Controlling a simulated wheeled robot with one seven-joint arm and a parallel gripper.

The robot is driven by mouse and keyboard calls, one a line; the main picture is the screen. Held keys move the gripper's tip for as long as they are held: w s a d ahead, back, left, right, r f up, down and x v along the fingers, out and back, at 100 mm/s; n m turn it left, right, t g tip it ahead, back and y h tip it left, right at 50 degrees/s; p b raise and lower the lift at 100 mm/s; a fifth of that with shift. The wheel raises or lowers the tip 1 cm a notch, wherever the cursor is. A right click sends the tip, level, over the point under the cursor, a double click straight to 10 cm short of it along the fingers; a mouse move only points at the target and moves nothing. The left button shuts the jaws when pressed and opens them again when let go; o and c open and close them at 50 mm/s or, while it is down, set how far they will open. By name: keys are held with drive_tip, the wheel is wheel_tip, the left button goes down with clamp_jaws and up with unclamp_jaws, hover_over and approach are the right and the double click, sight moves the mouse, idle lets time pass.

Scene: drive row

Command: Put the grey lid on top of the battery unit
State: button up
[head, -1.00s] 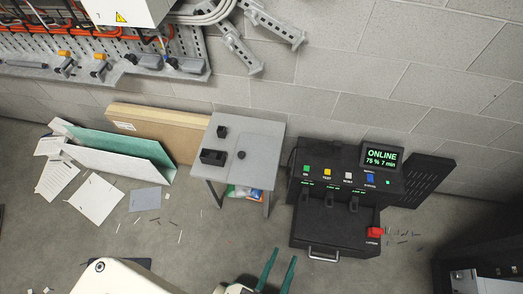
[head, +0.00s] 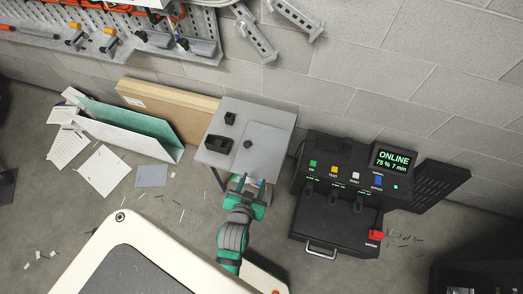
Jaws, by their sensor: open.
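The grey lid (head: 264,132) looks like a flat grey panel with a small black knob (head: 247,143). It lies on the small grey table in the head view, and its edges blend with the tabletop. The black battery unit (head: 330,222) stands on the floor right of the table, with coloured buttons and a lit screen (head: 394,158) reading ONLINE 75 % 7 min. My green gripper (head: 251,184) is open at the table's front edge, below the knob in the picture and apart from it. Nothing shows between its fingers.
Two small black objects stand on the table's left part, a block (head: 219,145) and a smaller one (head: 230,118). A red part (head: 376,236) sits at the unit's front right corner. Cardboard and a green folder (head: 130,125) lean left of the table. Papers and scraps litter the floor.

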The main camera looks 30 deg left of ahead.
drive_tip(key=n+g+h, duration=0.1)
drive_tip(key=g, duration=0.1)
approach(247, 144)
drive_tip(key=x, duration=0.3)
drive_tip(key=shift+d, duration=0.25)
drive_tip(key=shift+a+x, duration=0.15)
drive_tip(key=shift+x, duration=1.2)
drive_tip(key=shift+a+x, duration=0.15)
drive_tip(key=shift+x, duration=1.15)
drive_tip(key=shift+r, duration=0.1)
clamp_jaws()
